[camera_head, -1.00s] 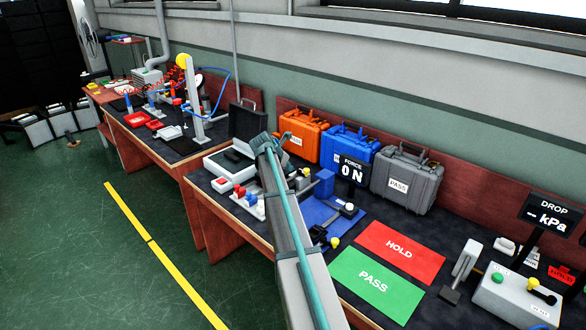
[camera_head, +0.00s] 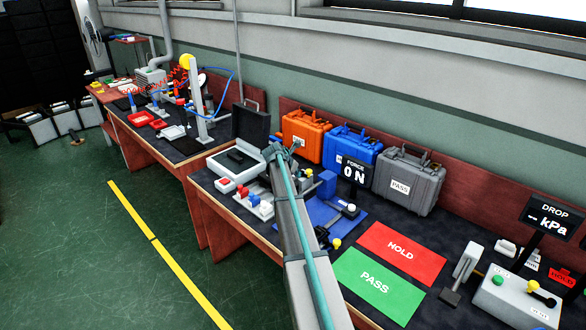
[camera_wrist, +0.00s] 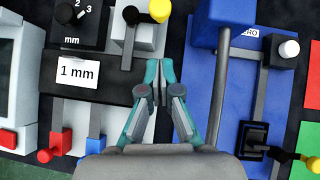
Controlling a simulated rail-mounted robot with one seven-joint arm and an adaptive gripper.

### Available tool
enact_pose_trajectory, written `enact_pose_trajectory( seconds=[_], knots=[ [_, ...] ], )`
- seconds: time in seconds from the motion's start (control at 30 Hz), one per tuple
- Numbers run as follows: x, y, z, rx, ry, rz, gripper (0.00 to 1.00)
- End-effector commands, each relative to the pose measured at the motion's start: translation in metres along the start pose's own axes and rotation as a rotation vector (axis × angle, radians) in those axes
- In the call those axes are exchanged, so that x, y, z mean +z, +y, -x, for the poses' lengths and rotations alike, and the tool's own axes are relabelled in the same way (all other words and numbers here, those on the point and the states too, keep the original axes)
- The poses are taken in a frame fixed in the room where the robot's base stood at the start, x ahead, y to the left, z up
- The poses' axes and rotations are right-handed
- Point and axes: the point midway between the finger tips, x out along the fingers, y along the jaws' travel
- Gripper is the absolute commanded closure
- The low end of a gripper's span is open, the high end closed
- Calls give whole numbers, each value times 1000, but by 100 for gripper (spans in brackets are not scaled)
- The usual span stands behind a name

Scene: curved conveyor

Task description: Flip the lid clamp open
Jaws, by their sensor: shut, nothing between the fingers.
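My gripper (camera_wrist: 155,72) is shut and empty, its two teal fingers together above the gap between a black block labelled 1 mm (camera_wrist: 84,74) and a blue fixture (camera_wrist: 222,75). A black lever with a yellow knob (camera_wrist: 160,10) stands on a grey block just beyond the fingertips; no contact shows. A black lever with a white knob (camera_wrist: 289,48) is at the fixture's right. Which lever is the lid clamp I cannot tell. My arm hides the fingertips there.
Orange (camera_head: 306,134), blue (camera_head: 350,150) and grey (camera_head: 408,180) cases line the bench back. Red HOLD (camera_head: 400,252) and green PASS (camera_head: 375,288) mats lie clear. Red and blue knobbed levers (camera_head: 251,197) stand left of my arm.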

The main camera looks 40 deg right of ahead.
Motion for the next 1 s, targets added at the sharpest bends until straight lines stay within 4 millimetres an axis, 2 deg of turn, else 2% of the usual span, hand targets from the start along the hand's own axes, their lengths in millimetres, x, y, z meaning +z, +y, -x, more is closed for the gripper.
enact_pose_trajectory(
  seconds=[0.17, 0.23, 0.4, 0.6, 1.0],
  knots=[
    [2, 0, -34, -3, 2, 0, 100],
    [12, 1, -41, -1, 0, -1, 100],
    [23, 0, -55, -1, 1, 0, 100],
    [26, 0, -62, 0, 1, 0, 100],
    [25, 2, -61, 4, 0, 5, 100]
  ],
)
